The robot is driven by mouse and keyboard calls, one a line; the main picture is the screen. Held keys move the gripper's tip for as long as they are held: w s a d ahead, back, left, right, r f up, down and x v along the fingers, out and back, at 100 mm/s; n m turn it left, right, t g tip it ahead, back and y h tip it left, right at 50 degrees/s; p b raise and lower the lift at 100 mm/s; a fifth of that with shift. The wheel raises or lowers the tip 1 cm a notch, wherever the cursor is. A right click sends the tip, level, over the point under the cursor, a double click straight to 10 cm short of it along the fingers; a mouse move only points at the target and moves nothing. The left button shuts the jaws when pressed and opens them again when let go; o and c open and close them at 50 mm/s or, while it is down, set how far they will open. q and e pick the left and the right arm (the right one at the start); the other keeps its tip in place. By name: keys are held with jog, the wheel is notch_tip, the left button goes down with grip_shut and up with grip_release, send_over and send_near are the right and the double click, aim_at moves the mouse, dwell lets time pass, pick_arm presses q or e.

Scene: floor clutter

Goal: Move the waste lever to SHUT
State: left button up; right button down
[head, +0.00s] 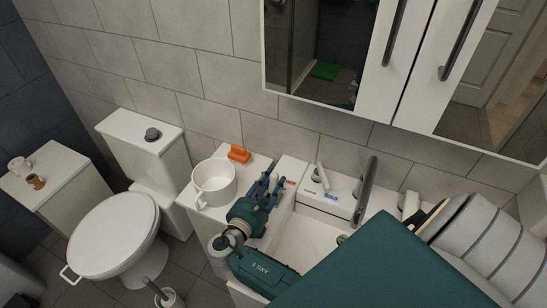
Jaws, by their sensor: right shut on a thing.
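A pale lever (320,178) stands on the white ledge behind the basin, between a small red label (290,183) and a blue label (331,196). The label words are too small to read, and I cannot be sure this is the waste lever. My right gripper (268,184) is left of the red label, above the counter by the white mug, with its fingers pointing toward the wall. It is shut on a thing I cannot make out. There is a visible gap in the picture between the fingers and the pale lever. My left gripper is not in view.
A white mug (214,183) and an orange object (238,154) are left of my right gripper. A dark spout (366,188) rises behind the basin (306,243). A mirrored cabinet (408,62) hangs above. A toilet (115,232) stands left. My teal arm hides much of the basin.

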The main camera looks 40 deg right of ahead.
jog(key=shift+s+a+h, duration=0.1)
jog(key=shift+a+h, duration=0.2)
jog(key=shift+h, duration=0.1)
jog(key=c, duration=1.2)
grip_release()
jog(key=shift+r, duration=0.1)
jog(key=shift+a, duration=0.1)
jog(key=v, duration=1.2)
jog(key=shift+s, duration=0.2)
jog(key=shift+c, duration=0.7)
